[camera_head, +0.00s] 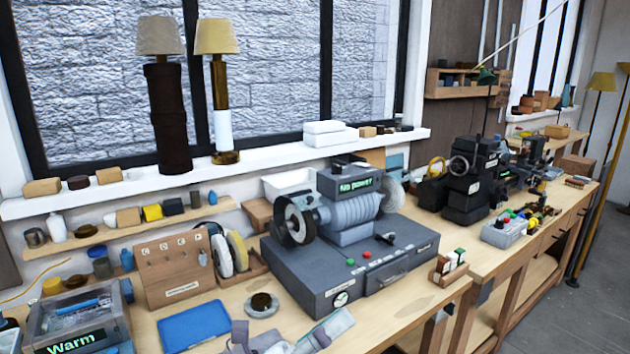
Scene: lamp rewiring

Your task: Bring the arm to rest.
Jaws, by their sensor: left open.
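My left gripper (278,341) shows only in part at the bottom edge of the head view, a little left of the middle. Its grey fingers are apart, and I see nothing held between them. It is over the front of the workbench (400,315), in front of the grey grinding machine (350,260) and right of a blue mat (194,325). I cannot tell its height above the bench. Most of my left arm is out of the picture. My right gripper is not in view.
A small round dish (262,304) lies just behind the gripper. A box labelled "Warm" (78,325) and a wooden board with hooks (174,268) stand left. Two lamps (168,110) (221,110) stand on the sill. Black machines (470,180) stand farther right.

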